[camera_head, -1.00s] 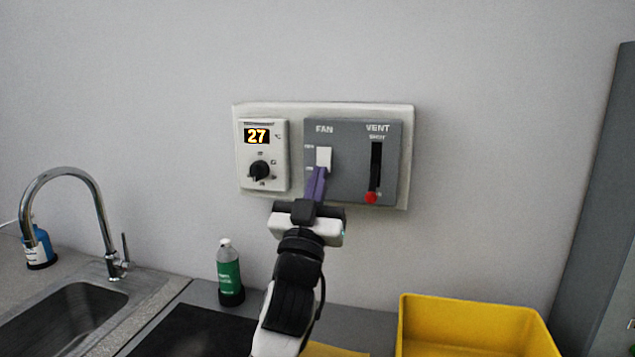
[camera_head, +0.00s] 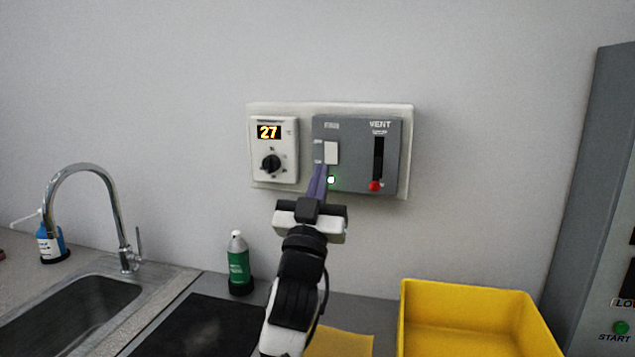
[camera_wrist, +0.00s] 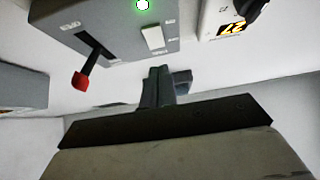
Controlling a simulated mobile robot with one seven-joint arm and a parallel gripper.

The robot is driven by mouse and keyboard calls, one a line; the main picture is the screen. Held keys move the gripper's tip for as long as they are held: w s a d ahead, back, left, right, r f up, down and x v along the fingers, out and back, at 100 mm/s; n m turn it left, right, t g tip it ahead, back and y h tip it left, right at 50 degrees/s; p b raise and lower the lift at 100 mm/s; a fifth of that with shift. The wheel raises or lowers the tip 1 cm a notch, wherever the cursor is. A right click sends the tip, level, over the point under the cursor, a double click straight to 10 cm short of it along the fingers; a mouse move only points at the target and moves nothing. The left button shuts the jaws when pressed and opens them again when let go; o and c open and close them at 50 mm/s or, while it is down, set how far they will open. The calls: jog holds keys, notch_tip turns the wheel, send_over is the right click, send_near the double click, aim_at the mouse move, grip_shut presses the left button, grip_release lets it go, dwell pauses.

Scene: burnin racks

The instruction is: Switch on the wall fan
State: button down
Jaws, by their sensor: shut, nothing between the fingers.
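The fan switch (camera_head: 331,152) is a white rocker on the grey FAN/VENT panel (camera_head: 356,182), mounted on the wall. A small lamp (camera_head: 331,180) below it glows green-white. The wrist view shows the switch (camera_wrist: 153,37) and the lit lamp (camera_wrist: 142,4) upside down. My gripper (camera_head: 319,168) is shut and empty, its purple fingers just below and left of the switch in the head view. In the wrist view the fingertips (camera_wrist: 158,72) appear apart from the switch. The fingers hide part of the panel's lower left in the head view.
A dial unit (camera_head: 274,150) reading 27 is left of the fan panel. The vent slider's red knob (camera_head: 375,186) is low on its right. Below are a green bottle (camera_head: 239,264), a sink (camera_head: 75,315) with a tap, and a yellow bin (camera_head: 470,300). The wall above is clear.

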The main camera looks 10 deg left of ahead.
jog(key=w+f+b+v, duration=0.1)
jog(key=b+v, duration=0.3)
jog(key=v, duration=0.5)
jog(key=shift+f, duration=0.55)
